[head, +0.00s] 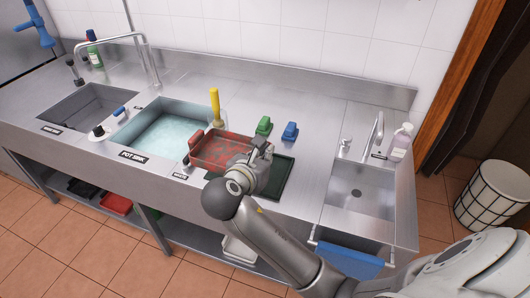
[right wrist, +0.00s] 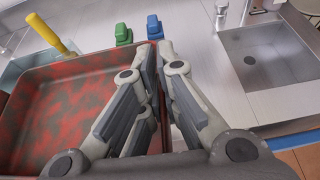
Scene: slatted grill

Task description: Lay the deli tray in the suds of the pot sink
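The deli tray (head: 222,149), red with dark smears, is at the right edge of the pot sink (head: 150,140). It also shows in the right wrist view (right wrist: 62,105). The pot sink holds pale, bluish sudsy water. My right gripper (head: 262,154) is at the tray's right side. In the right wrist view its fingers (right wrist: 158,95) are closed on the tray's right wall, one on each side. Whether the tray touches the counter cannot be told. My left gripper is not in view.
A dark green mat (head: 283,178) lies under and right of my gripper. A yellow-handled brush (head: 215,103) stands behind the tray. Green (head: 264,126) and blue (head: 290,131) scrubbers are behind. A hand sink (head: 360,188) is right, another basin (head: 90,108) left, a black-and-white bin (head: 494,194) far right.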

